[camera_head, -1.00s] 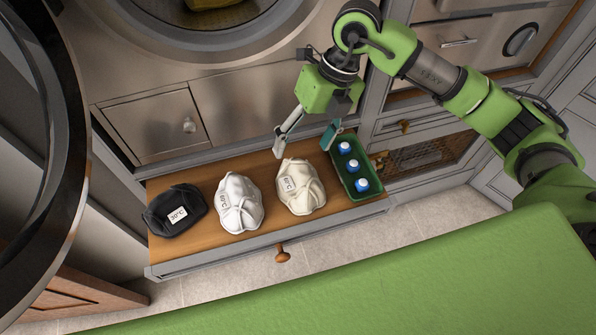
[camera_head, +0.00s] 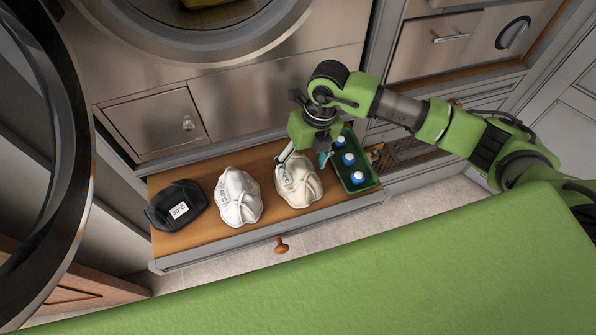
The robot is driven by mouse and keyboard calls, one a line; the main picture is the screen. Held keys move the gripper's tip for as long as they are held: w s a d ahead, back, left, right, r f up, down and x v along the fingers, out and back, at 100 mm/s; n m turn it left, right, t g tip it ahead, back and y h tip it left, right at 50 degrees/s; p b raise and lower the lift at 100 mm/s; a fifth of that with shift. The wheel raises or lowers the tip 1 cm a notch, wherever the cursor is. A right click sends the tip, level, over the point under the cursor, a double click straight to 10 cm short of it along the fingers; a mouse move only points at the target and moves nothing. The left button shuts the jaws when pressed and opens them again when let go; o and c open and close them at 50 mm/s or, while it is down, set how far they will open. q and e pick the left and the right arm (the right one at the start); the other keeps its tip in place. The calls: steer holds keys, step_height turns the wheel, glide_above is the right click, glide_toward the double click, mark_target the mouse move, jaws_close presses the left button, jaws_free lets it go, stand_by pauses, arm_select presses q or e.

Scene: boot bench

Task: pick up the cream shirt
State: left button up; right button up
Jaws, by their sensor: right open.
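The cream shirt (camera_head: 298,184) is a bunched bundle with a label, on the wooden drawer board between a white bundle and a green tray. My right gripper (camera_head: 303,162) comes from above and is open, with its fingers at the far edge of the cream shirt. One pale finger is at the shirt's upper left and the other, teal-tipped, at its upper right. I cannot tell whether they touch the cloth. The gripper hides part of the shirt's far side and label. My left gripper is not in view.
A white bundle (camera_head: 239,197) and a black bundle (camera_head: 177,207) marked 30°C lie to the left. A green tray (camera_head: 371,185) with blue-capped bottles stands close on the right. A washing machine door ring (camera_head: 72,165) fills the left edge. The drawer knob (camera_head: 281,246) sticks out in front.

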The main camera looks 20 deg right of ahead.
steer(key=shift+a+f, duration=0.15)
steer(key=shift+f, duration=0.75)
steer(key=c, duration=1.4)
steer(key=shift+s, duration=0.1)
steer(key=c, duration=0.4)
steer(key=shift+c, duration=0.2)
steer(key=shift+s+f, duration=0.1)
steer(key=shift+s, duration=0.05)
